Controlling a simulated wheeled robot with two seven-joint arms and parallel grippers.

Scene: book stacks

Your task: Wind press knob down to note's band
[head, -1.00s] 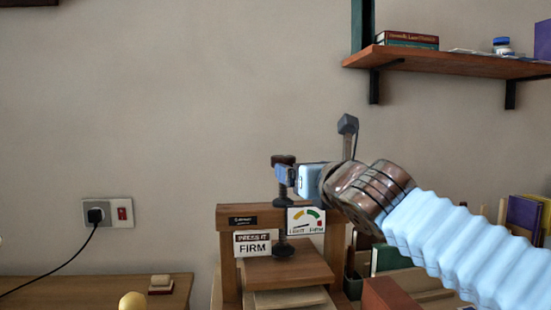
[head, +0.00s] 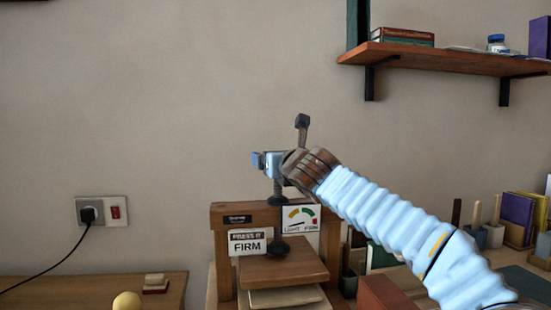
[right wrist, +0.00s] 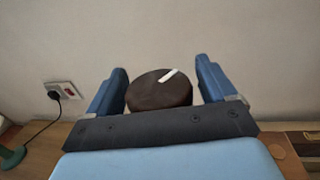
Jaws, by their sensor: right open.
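The wooden book press (head: 224,262) stands in the lower middle of the head view. Its dark screw (head: 278,190) runs down to a black foot (head: 279,249) at the wooden pressing board (head: 285,268). A note (head: 247,243) on the press reads "PRESS IT FIRM". Beside it, a dial (head: 300,216) has coloured bands marked LIGHT and FIRM; its needle is too small to read surely. My right gripper (head: 262,161) is open at the screw's top. In the right wrist view, the dark round knob (right wrist: 159,91) with a white mark lies between its open fingers (right wrist: 162,88).
A wall shelf (head: 450,60) with books is at upper right. A red-brown block (head: 384,294) and upright books (head: 515,216) are right of the press. A socket with a black plug (head: 88,214) is on the left wall. The wall above the press is clear.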

